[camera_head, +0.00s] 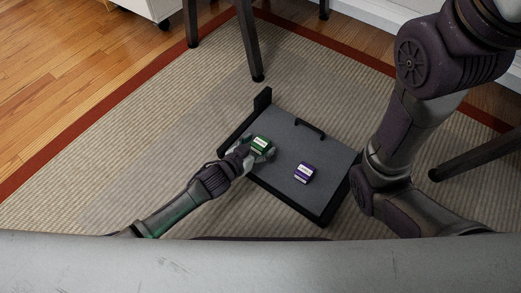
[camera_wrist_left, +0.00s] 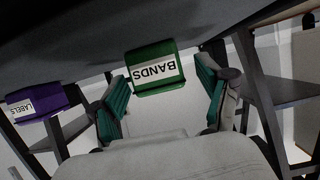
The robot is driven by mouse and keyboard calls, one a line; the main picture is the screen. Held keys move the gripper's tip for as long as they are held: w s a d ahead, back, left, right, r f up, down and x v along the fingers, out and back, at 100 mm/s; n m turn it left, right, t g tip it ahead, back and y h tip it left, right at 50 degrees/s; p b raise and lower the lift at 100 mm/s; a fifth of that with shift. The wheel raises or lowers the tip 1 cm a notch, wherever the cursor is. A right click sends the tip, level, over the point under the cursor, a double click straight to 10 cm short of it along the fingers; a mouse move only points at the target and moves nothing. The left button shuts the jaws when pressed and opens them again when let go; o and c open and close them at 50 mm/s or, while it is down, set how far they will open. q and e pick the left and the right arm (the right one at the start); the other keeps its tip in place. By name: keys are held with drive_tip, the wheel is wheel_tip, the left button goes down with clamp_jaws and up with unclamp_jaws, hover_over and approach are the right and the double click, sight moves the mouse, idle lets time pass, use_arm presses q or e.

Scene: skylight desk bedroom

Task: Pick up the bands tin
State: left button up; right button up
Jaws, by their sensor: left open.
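The bands tin is a small green tin (camera_head: 260,144) with a white label, on the dark grey tray on the floor. In the left wrist view the tin (camera_wrist_left: 152,70) shows its "BANDS" label upside down. My left gripper (camera_head: 265,151) reaches in from the left at the tin's near side. In the wrist view its open fingers (camera_wrist_left: 162,95) stand on either side, with the tin ahead between them; I cannot tell whether they touch it. My right arm comes down at the right of the head view, but its gripper is out of view.
A purple labels tin (camera_head: 304,173) sits on the tray to the right of the bands tin; it also shows in the wrist view (camera_wrist_left: 36,101). The grey tray (camera_head: 290,190) has a black handle (camera_head: 310,128) and a raised end. Dark furniture legs (camera_head: 249,40) stand on the striped rug (camera_head: 120,150).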

use_arm(q)
drive_tip(key=shift+w+d+f, duration=0.15)
drive_tip(key=shift+w+d, duration=0.2)
drive_tip(key=shift+w, duration=0.1)
drive_tip(key=c, duration=1.2)
drive_tip(key=shift+c, duration=0.2)
